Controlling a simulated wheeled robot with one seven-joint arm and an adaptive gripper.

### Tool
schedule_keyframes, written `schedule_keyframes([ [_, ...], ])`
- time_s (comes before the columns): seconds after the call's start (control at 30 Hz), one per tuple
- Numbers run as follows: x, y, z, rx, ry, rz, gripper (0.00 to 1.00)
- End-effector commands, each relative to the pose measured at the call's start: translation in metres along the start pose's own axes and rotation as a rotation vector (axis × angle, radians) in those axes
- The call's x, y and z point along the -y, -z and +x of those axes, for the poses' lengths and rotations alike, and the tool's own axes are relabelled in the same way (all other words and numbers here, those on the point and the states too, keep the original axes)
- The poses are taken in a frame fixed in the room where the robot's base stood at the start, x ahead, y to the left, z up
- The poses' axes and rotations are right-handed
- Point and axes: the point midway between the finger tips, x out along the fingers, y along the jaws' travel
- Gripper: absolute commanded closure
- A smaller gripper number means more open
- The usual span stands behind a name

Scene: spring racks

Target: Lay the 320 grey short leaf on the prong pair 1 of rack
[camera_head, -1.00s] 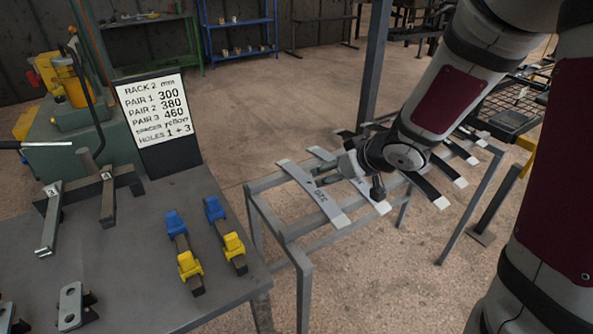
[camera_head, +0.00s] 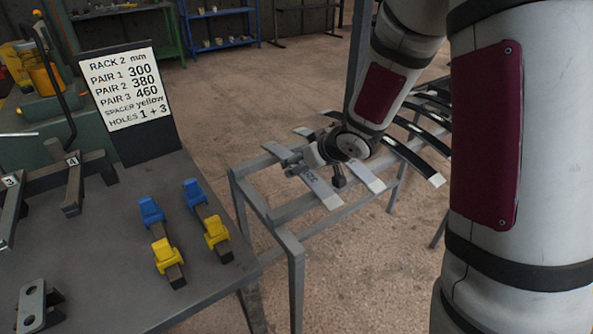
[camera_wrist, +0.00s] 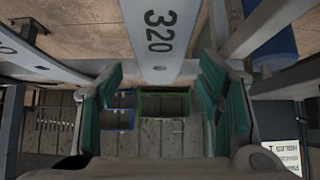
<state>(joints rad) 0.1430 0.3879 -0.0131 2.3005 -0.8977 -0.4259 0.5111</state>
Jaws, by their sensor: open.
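The 320 grey short leaf (camera_head: 325,190) lies across the rails of a metal stand, its number showing. I cannot identify prong pair 1; brackets marked 3 and 4 show on the table.
The sign (camera_head: 124,88) reads rack 2, pair 1 300, pair 2 380, pair 3 460, spacer yellow, holes 1 + 3. Blue and yellow blocks (camera_head: 161,250) sit on the grey table (camera_head: 125,262). Other leaves (camera_head: 362,175) lie beside the 320 leaf on the stand.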

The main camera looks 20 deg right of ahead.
Motion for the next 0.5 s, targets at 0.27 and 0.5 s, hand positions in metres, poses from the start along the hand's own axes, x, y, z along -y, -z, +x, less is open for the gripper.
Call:
schedule_keyframes([
  [0.27, 0.000, 0.000, 0.022, -0.001, 0.000, -0.001, 0.39],
  [0.5, 0.000, 0.000, 0.021, -0.001, 0.000, -0.001, 0.69],
])
